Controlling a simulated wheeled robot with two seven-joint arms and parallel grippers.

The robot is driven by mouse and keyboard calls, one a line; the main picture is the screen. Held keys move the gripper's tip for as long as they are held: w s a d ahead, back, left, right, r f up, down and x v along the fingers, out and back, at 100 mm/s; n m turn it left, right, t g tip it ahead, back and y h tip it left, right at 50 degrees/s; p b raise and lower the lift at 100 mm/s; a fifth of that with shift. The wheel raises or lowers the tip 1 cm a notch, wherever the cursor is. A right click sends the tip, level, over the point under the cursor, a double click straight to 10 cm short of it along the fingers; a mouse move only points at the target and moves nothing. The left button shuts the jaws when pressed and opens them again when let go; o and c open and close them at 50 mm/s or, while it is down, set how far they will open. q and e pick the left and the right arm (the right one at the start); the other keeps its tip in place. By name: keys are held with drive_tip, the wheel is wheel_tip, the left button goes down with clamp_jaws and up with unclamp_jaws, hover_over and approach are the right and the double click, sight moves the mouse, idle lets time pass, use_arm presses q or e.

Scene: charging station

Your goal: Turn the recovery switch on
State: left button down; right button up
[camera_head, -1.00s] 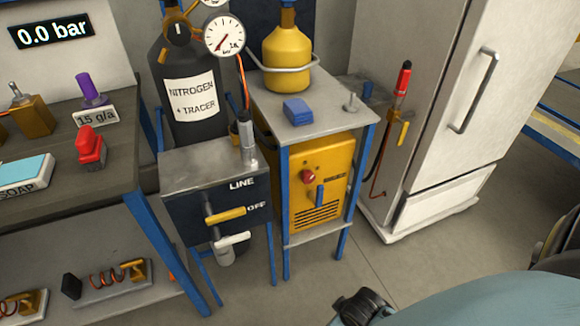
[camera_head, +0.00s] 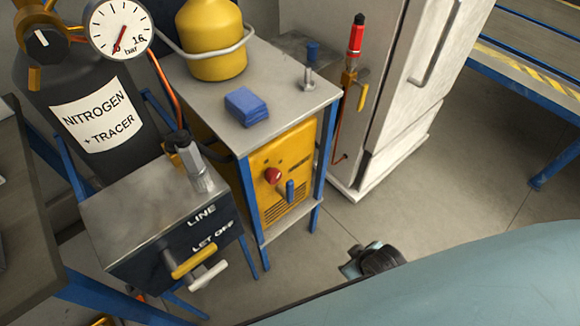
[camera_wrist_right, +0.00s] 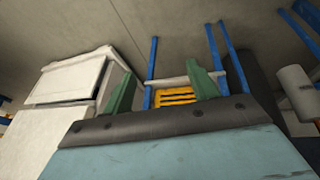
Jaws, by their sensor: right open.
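The yellow recovery machine (camera_head: 300,150) sits on the lower shelf of a blue-legged stand in the head view. Its front has a red round knob (camera_head: 272,176) and a small upright blue lever (camera_head: 290,190); I cannot read which position is on. In the right wrist view the yellow slatted part of the machine (camera_wrist_right: 175,97) shows upside down between the green fingers. My right gripper (camera_wrist_right: 160,92) is open, with its fingers apart and nothing between them, short of the machine. My left gripper is not in view.
The stand's grey top (camera_head: 285,85) carries a yellow cylinder (camera_head: 213,40) and a blue block (camera_head: 246,106). A dark valve box (camera_head: 150,220) with yellow and white handles stands left. A white fridge (camera_head: 385,130) stands right.

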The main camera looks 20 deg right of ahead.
drive_tip(key=w+a+r+n+t+y, duration=0.2)
drive_tip(key=w+a+r+n+t, duration=0.25)
drive_tip(key=w+t, duration=0.2)
drive_tip(key=n+t+y, duration=0.4)
drive_tip(key=t+y, duration=0.1)
drive_tip(key=t, duration=0.1)
approach(276, 179)
drive_tip(key=b+x, duration=0.3)
drive_tip(key=x, duration=0.6)
drive_tip(key=shift+a+b, duration=0.15)
drive_tip(key=shift+b, duration=0.25)
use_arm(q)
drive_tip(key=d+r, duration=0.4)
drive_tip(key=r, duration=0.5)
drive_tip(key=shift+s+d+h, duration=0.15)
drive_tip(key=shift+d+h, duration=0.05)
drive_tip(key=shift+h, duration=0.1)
use_arm(e)
drive_tip(key=shift+w+a, duration=0.2)
drive_tip(key=shift+w, duration=0.25)
drive_tip(key=c, duration=1)
